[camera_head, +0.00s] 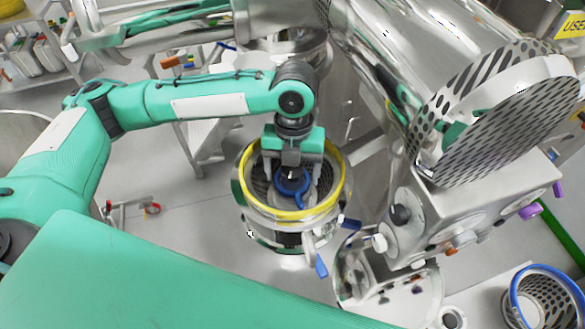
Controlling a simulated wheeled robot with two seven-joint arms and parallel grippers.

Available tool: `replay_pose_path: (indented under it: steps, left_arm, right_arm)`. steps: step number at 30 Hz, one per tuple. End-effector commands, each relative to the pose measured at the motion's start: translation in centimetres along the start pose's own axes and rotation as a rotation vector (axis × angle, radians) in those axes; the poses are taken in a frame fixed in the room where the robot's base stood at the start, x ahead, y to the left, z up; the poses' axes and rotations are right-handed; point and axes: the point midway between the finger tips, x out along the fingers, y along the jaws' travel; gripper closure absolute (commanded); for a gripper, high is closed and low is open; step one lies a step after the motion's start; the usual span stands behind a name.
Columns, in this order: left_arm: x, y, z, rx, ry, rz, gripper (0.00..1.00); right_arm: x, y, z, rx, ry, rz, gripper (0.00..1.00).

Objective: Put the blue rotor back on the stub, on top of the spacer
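The blue rotor (292,187) is inside a round steel housing with a yellow rim (336,196), near the middle of the head view. My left gripper (292,178) reaches straight down into this housing. Its two fingers stand on either side of the rotor, close to it. I cannot tell whether they touch the rotor or stand a little apart from it. The stub and the spacer are hidden under the gripper and the rotor, so I cannot tell whether the rotor rests on them. My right gripper is not in view.
A large perforated steel disc (510,110) and a steel box with knobs (470,215) stand to the right. A steel pipe crosses above. A blue handle (321,265) sticks out at the housing's front. A blue-rimmed perforated basket (508,303) is at lower right.

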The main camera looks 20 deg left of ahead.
Motion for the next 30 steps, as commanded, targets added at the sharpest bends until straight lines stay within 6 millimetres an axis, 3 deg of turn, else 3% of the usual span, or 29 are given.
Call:
replay_pose_path:
  steps: [2,14,30]
  left_arm:
    - [0.0,0.0,0.0,0.000,0.000,0.000,0.11]
    - [-0.7,0.0,0.1,-0.001,-0.003,0.000,0.11]
    - [-11.6,-0.1,0.1,0.000,-0.003,-0.001,0.11]
  right_arm:
    - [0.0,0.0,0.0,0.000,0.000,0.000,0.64]
    - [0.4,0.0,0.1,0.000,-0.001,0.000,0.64]
    - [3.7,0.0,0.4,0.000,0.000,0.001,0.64]
